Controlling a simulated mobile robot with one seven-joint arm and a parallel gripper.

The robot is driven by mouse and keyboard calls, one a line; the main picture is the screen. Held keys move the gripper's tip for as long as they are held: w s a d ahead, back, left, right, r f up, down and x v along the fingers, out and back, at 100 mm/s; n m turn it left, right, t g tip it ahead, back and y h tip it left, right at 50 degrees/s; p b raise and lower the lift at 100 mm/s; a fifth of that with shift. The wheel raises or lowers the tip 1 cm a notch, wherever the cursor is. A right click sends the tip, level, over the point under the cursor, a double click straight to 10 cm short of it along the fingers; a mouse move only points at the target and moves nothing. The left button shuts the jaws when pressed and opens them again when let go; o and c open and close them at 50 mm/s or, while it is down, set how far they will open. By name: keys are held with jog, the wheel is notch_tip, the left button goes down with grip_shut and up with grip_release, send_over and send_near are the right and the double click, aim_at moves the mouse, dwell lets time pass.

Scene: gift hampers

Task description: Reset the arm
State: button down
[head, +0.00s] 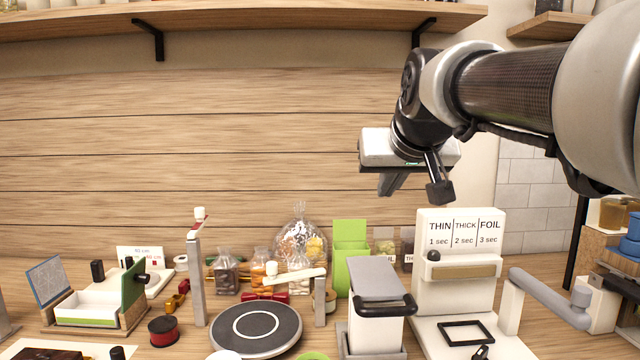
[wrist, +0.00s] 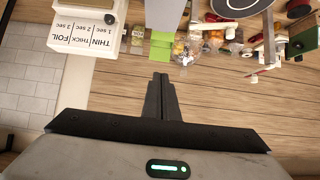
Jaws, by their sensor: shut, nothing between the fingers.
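My gripper (head: 392,184) hangs in the air above the right part of the counter, in front of the plank wall. In the wrist view the two dark fingers (wrist: 161,97) lie together, shut, with nothing between them. My arm reaches in from the right edge of the head view. The gripper touches nothing and sits clear above the sealer sign and the green box.
Below stand a sealer with a THIN/THICK/FOIL sign (head: 466,232), a grey-topped white box (head: 377,290), a green box (head: 350,250), a round dark turntable (head: 256,328) and several filled bags and jars. A wooden shelf (head: 250,18) runs above. The air between is free.

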jog(key=s+f+g, duration=0.5)
jog(key=s+f, duration=2)
jog(key=s, duration=0.1)
notch_tip(320, 180, up, 18)
jog(key=p, duration=1.7)
jog(key=shift+w+d+f+p, duration=0.2)
jog(key=shift+w+d+p, duration=0.05)
jog(key=shift+w+p, duration=0.2)
